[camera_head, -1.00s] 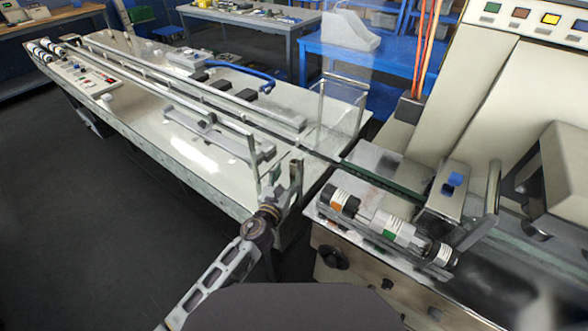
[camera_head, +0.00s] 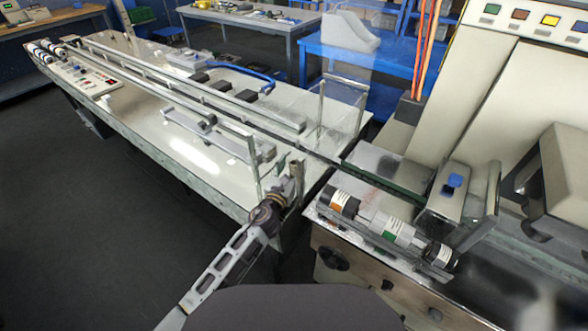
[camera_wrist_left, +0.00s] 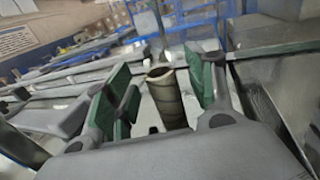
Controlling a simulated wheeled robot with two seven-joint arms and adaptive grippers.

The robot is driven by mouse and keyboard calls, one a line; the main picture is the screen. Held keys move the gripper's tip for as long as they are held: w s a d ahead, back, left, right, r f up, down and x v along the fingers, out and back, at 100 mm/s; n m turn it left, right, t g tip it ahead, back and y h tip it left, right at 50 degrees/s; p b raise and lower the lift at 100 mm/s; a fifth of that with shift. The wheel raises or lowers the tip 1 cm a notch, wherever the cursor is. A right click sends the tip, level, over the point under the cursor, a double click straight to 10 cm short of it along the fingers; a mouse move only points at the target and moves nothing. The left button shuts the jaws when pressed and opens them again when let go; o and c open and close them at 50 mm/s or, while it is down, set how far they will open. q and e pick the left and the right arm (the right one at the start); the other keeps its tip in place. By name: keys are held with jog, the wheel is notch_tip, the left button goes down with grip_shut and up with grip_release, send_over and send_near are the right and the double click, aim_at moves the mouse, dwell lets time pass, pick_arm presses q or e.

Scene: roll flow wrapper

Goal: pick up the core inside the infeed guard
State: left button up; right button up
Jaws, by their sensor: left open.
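The core (camera_wrist_left: 167,98) shows in the left wrist view as a brownish, banded, hollow cylinder with its open end up. It stands between the two green-padded fingers of my left gripper (camera_wrist_left: 163,92), which is open. I see a gap beside the core, and contact with either pad is not clear. In the head view my left gripper (camera_head: 290,178) is at the near end of the infeed table, by the clear infeed guard (camera_head: 340,108) with its metal posts. My right gripper is not in view.
The long infeed table (camera_head: 185,150) carries rails and a button panel (camera_head: 88,78). The wrapper's metal deck with labelled rollers (camera_head: 397,232) is to the right of my gripper. A metal post (camera_head: 254,168) stands close to the gripper. The floor at left is clear.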

pick_arm(q)
jog(key=shift+w+d, duration=0.2)
jog(key=shift+w, duration=0.25)
jog(key=shift+w+d, duration=0.15)
jog(key=shift+w, duration=0.2)
jog(key=shift+c, duration=1.4)
jog(key=c, duration=0.5)
jog(key=shift+c, duration=0.5)
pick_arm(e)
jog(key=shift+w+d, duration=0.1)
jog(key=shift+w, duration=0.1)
